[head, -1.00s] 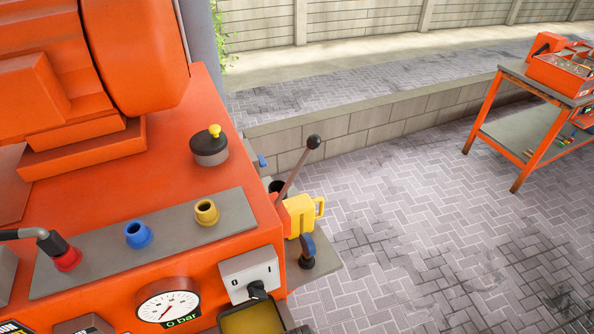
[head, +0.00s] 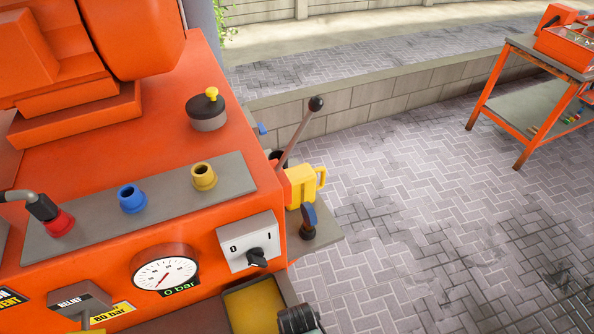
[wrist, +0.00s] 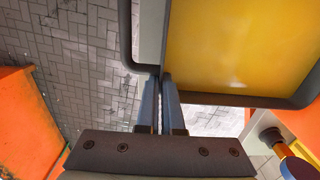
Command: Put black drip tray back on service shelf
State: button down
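The black drip tray (head: 229,312) has a dark rim and a yellow inside, and shows at the bottom of the head view below the 0/1 switch. In the wrist view the tray (wrist: 230,101) fills the upper right, with a dark loop handle on its left. My gripper (wrist: 164,76) has its fingers close together at the tray's edge, apparently shut on the handle. In the head view only part of my gripper (head: 300,320) shows, right of the tray. No shelf is labelled as service shelf; an orange cart with a grey lower shelf (head: 525,105) stands at right.
The orange machine (head: 150,90) fills the left, with gauge (head: 165,272), switch (head: 248,240) and lever (head: 300,135). A small grey side ledge (head: 328,240) carries a yellow jug (head: 303,186). The cart's lower shelf holds small tools. Paved floor between is clear.

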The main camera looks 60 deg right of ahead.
jog(key=shift+f, duration=0.25)
dwell(0.3)
jog(key=c, duration=0.6)
grip_release()
notch_tip(320, 180, up, 7)
jog(key=p, duration=0.7)
dwell(0.6)
